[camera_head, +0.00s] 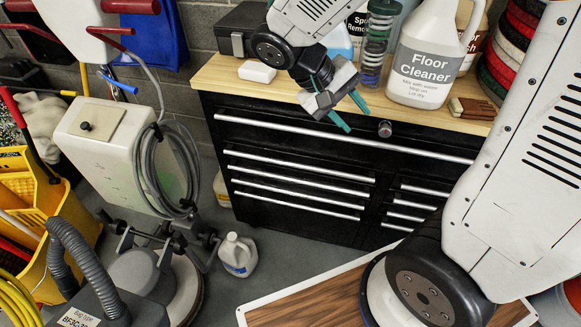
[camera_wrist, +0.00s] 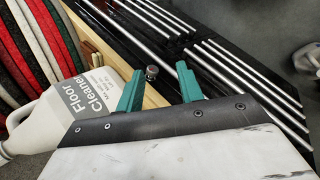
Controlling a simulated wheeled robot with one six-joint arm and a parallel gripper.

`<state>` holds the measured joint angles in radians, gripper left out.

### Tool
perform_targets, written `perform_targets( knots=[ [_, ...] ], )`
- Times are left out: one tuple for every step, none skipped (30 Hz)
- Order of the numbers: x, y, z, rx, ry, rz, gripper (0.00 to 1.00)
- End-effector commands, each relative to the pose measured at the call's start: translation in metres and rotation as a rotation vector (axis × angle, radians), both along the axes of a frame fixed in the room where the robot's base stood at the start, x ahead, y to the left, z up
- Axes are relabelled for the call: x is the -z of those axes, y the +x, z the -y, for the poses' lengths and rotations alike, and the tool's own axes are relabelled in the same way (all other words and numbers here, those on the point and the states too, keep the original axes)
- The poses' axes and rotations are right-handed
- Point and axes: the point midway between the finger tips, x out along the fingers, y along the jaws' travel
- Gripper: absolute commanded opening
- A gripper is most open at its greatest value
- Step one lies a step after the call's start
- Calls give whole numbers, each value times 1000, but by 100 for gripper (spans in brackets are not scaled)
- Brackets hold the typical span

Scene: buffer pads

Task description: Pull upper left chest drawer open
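The black tool chest (camera_head: 290,142) stands against the wall under a wooden top. A wide drawer with one long silver handle (camera_head: 340,137) spans its upper front. Below it on the left is a stack of drawers, the uppermost with its own silver handle (camera_head: 300,165). All drawers look shut. My gripper (camera_head: 352,114) is above the worktop's front edge, its teal fingers apart with nothing between them, touching no handle. In the wrist view my open gripper (camera_wrist: 160,80) points towards the chest front, where several silver handles (camera_wrist: 235,75) run diagonally.
A Floor Cleaner jug (camera_head: 422,60), a white bar (camera_head: 257,71) and a brown brush (camera_head: 472,108) are on the worktop. A floor machine (camera_head: 130,150) and a small white jug (camera_head: 238,254) stand left of the chest. A wood-patterned board (camera_head: 315,300) lies in front.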

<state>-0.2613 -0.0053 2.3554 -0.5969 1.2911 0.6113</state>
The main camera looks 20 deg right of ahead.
Motion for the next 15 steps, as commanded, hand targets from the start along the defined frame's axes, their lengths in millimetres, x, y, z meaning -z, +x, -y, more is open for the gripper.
perform_targets(
  knots=[
    [15, 14, -5, -27, -65, -21, 37],
    [22, 22, -7, -42, -103, -21, 37],
    [33, 33, -11, -62, -154, -22, 37],
    [41, 41, -14, -80, -189, -20, 37],
    [49, 49, -17, -98, -226, -17, 37],
    [61, 59, -22, -126, -272, -11, 37],
    [71, 66, -26, -148, -306, -5, 37],
    [81, 73, -30, -171, -339, 1, 37],
    [94, 82, -36, -203, -382, 13, 37],
    [105, 88, -41, -229, -412, 23, 37],
    [116, 94, -46, -256, -441, 33, 37],
    [132, 102, -53, -293, -477, 49, 37],
    [144, 107, -59, -323, -502, 62, 37],
    [157, 111, -64, -353, -526, 75, 37],
    [173, 117, -72, -395, -555, 96, 37]
  ],
)
